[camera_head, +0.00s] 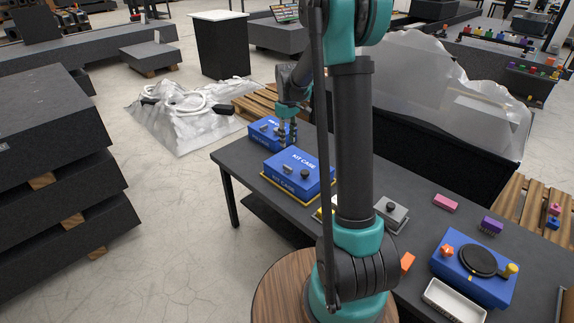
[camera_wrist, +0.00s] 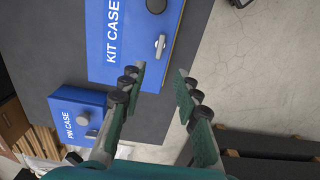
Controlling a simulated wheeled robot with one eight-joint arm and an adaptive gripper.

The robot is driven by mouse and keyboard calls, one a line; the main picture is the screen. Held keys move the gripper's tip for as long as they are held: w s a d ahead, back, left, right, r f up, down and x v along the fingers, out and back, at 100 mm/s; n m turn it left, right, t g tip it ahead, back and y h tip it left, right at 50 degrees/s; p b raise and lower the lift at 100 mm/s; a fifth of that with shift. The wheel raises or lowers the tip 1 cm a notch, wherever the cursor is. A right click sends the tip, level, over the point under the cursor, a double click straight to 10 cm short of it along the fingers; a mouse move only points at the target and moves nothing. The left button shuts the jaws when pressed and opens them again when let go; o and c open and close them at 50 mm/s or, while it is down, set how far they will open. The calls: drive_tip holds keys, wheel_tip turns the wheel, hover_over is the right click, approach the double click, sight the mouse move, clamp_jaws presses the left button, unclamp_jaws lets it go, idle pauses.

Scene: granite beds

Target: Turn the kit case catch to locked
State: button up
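The blue kit case (camera_head: 318,184) sits on a yellow-edged base on the dark table. In the wrist view the kit case (camera_wrist: 125,70) fills the upper middle. Its small silver lever catch (camera_wrist: 160,45) lies on the lettered face, long side roughly up and down in the picture. A round grey knob (camera_wrist: 156,5) is on the same face, at the top edge of the view. My gripper (camera_wrist: 160,72) is open and empty, its fingertips just below the catch in the picture, apart from it. In the head view my gripper (camera_head: 287,133) is at the case's far side.
A smaller blue pin case (camera_head: 258,141) stands beside the kit case at the table's far end; it also shows in the wrist view (camera_wrist: 75,110). A grey block with a knob (camera_head: 391,212), a blue box with a black disc (camera_head: 462,284) and a white tray (camera_head: 452,303) stand nearer.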

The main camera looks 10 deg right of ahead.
sight(288, 167)
wheel_tip(288, 167, down, 13)
drive_tip(key=shift+f, duration=0.1)
idle(0.3)
clamp_jaws()
